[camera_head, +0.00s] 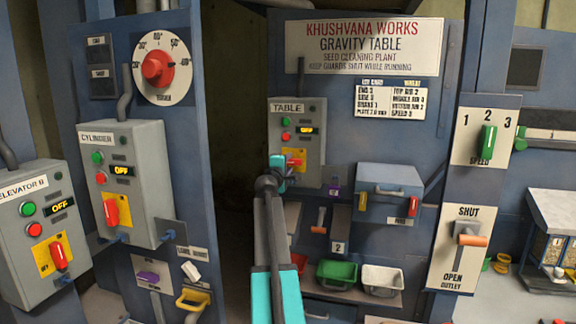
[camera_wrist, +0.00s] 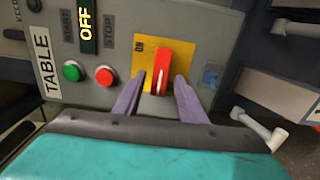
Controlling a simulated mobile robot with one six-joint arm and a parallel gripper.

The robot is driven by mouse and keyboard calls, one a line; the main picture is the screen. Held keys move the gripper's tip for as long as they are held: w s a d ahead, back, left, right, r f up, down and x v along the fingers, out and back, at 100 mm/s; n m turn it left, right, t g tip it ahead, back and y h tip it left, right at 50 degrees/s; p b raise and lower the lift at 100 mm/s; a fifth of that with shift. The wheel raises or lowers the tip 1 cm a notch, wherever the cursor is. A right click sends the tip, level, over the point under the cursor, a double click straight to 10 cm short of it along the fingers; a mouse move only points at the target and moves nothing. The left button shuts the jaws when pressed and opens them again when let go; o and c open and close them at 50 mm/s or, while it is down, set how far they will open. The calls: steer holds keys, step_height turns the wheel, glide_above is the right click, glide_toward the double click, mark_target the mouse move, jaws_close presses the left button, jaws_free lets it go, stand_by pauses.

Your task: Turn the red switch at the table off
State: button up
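The grey TABLE box (camera_head: 312,140) hangs on the blue panel in the middle of the head view. Its red switch (camera_head: 297,162) sits on a yellow plate and also shows in the wrist view (camera_wrist: 162,70). In the head view its handle looks turned sideways, partly hidden by my gripper (camera_head: 280,165). The box's small display (camera_head: 307,130) reads OFF. In the wrist view my gripper (camera_wrist: 160,95) is open, with one purple finger on each side of the red handle and visible gaps. I cannot tell whether the fingers reach past the handle's front.
A green button (camera_wrist: 73,71) and a red button (camera_wrist: 104,76) sit left of the switch in the wrist view. The CYLINDER box (camera_head: 125,180) and ELEVATOR B box (camera_head: 38,235) have similar red switches.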

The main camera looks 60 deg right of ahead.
steer(key=shift+a, duration=0.1)
steer(key=b+v, duration=0.2)
steer(key=v, duration=1.1)
steer(key=shift+a, duration=0.3)
steer(key=shift+s, duration=0.2)
stand_by(0.6)
